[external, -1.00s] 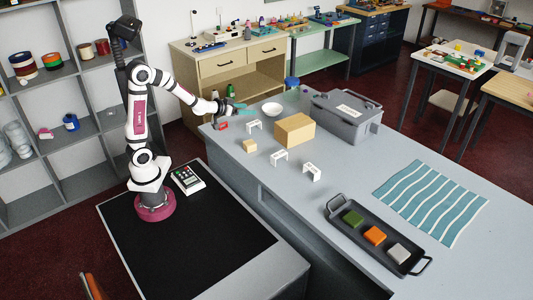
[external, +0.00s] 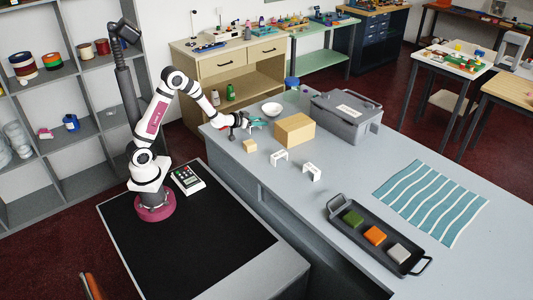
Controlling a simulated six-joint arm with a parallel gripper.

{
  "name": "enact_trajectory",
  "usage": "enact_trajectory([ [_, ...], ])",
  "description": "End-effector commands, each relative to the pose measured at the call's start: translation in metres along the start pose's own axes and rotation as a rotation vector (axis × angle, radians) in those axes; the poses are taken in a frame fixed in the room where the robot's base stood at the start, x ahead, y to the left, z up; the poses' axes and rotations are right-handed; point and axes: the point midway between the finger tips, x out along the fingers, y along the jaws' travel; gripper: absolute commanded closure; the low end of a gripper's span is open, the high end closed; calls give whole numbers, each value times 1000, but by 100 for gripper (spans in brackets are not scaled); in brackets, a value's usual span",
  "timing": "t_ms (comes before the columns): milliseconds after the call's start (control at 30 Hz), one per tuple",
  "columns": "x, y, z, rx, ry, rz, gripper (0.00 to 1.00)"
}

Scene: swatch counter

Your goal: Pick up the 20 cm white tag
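Two small white bent tags stand on the grey counter: one tag (external: 279,157) and, to its right and nearer, another tag (external: 312,172). Their markings are too small to read, so I cannot tell which is the 20 cm one. The gripper mostly hides that tag. I cannot tell whether the fingers are around it or touching it, or whether they are open or shut.
A tan box (external: 295,131) stands close right of my gripper, a small tan block (external: 249,146) just in front, and a white bowl (external: 271,109) behind. A grey lidded bin (external: 345,122) is further right. A dark tray (external: 342,207) with coloured blocks lies nearer; the counter's middle is clear.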

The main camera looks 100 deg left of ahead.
Motion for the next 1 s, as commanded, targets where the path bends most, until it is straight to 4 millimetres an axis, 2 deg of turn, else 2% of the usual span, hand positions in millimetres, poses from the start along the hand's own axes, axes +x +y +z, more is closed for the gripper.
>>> enact_trajectory([
  [33, 0, 0, 0, 0, 0, 0, 61],
  [200, 0, 0, 0, 0, 0, 0, 92],
  [267, 0, 0, 0, 0, 0, 0, 100],
  [767, -2, 0, -4, 0, 1, 0, 100],
  [867, -6, 0, -14, 1, 3, 0, 100],
  [1000, -16, 0, -39, 1, 6, -1, 100],
])
